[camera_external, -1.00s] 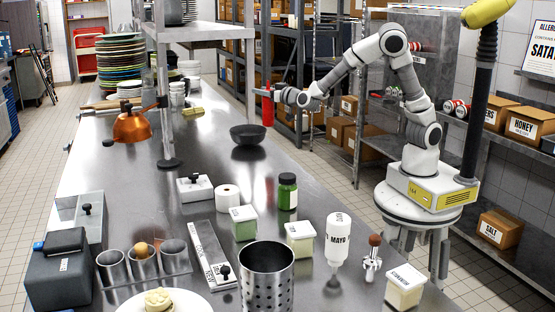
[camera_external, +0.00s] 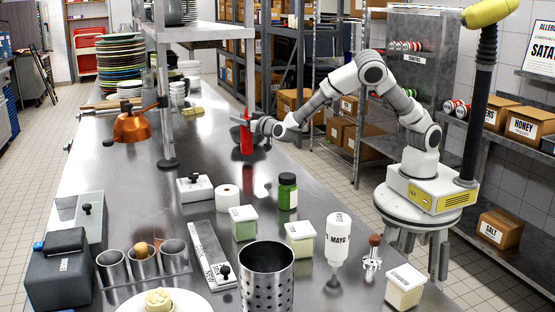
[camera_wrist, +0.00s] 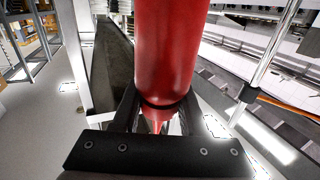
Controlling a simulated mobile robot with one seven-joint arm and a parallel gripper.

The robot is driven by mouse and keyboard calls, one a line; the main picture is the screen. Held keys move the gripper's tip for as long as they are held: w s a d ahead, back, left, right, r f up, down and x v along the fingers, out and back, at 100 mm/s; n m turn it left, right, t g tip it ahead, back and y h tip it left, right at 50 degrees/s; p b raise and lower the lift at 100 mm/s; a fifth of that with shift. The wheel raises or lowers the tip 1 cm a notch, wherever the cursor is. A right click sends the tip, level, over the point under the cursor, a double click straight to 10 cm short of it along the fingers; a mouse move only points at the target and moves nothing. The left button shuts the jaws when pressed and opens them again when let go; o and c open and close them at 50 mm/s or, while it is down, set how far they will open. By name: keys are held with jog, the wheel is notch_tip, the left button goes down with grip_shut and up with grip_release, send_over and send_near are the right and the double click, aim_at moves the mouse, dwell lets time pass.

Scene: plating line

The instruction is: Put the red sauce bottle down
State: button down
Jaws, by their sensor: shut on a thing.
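The red sauce bottle (camera_external: 246,138) is in my gripper (camera_external: 250,122), in front of the dark bowl (camera_external: 236,138) in the external view. The bottle looks upright, over the steel counter (camera_external: 205,150). A red reflection shows under it; I cannot tell whether its lower end touches the counter. In the wrist view my gripper (camera_wrist: 155,118) is shut around the bottle's narrow part, and the red body (camera_wrist: 170,50) fills the upper middle. The bowl is partly hidden by the bottle and gripper.
A green-filled jar (camera_external: 287,192), a white roll (camera_external: 227,198) and a lidded white container (camera_external: 195,188) stand nearer the camera. A shelf post (camera_external: 166,110) rises at the left. The counter between post and bottle is clear.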

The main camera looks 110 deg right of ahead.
jog(key=shift+f, duration=1.1)
jog(key=shift+f, duration=0.25)
jog(key=shift+c, duration=2.2)
grip_release()
jog(key=shift+r, duration=0.15)
